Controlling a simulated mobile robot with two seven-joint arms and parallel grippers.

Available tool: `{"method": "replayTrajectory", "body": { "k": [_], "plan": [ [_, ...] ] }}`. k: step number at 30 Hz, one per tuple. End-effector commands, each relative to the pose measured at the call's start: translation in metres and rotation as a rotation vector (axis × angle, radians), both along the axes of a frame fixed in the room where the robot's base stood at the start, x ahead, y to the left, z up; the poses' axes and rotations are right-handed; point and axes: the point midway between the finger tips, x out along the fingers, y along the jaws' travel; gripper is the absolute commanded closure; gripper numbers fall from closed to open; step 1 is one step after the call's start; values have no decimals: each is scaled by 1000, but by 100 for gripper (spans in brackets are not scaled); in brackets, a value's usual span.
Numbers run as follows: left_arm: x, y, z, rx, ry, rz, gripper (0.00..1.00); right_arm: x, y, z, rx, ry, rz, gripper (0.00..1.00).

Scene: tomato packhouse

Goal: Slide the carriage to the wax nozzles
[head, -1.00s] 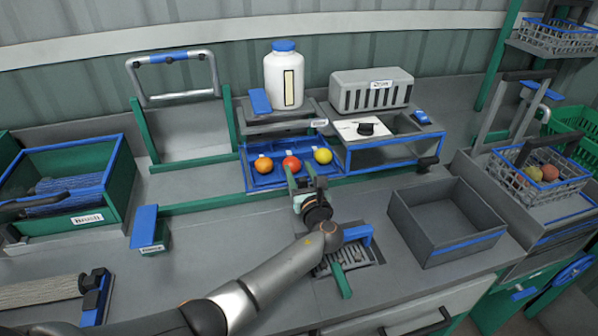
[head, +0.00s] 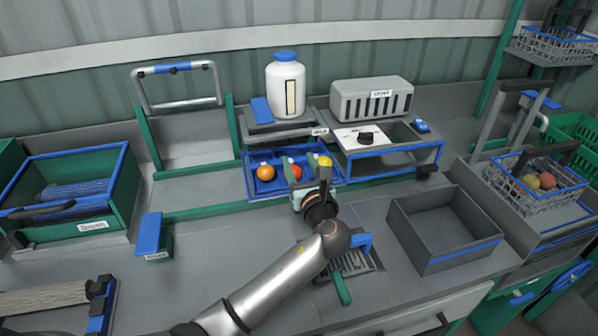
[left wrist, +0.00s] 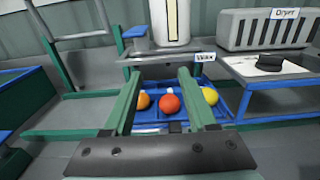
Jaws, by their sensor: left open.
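The carriage looks like the blue tray (head: 268,187) on the green rail in the head view, holding an orange, a red and a yellow tomato. It also shows in the left wrist view (left wrist: 150,127). It stands in front of the grey bar (head: 283,136) labelled Wax, below the white bottle; separate nozzle tips cannot be made out. My left gripper (head: 308,168) is open at the tray's front edge and hides part of it. In the left wrist view its green fingers (left wrist: 159,80) frame the red tomato (left wrist: 169,104); contact cannot be told. My right gripper is out of view.
The dryer (head: 370,98) with a blue-framed stand is right of the tray. An empty grey bin (head: 462,247) stands front right, a wire basket (head: 545,195) beyond. A green brush bin (head: 120,195) is at left. The green rail (head: 205,211) runs clear left of the tray.

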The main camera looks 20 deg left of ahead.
Motion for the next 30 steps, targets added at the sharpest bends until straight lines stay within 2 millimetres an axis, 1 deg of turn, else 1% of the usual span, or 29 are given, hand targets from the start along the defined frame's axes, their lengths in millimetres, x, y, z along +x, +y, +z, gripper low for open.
{"method": "replayTrajectory", "body": {
  "k": [1,9,15,20,30],
  "plan": [
    [-10,-5,2,-2,2,-2,43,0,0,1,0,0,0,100],
    [-54,-22,23,-3,1,-3,43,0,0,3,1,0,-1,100],
    [-75,-29,33,0,3,-1,43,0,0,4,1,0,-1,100],
    [-80,-31,36,0,2,0,43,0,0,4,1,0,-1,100],
    [-80,-31,36,0,2,0,43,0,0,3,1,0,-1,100]
  ]
}}
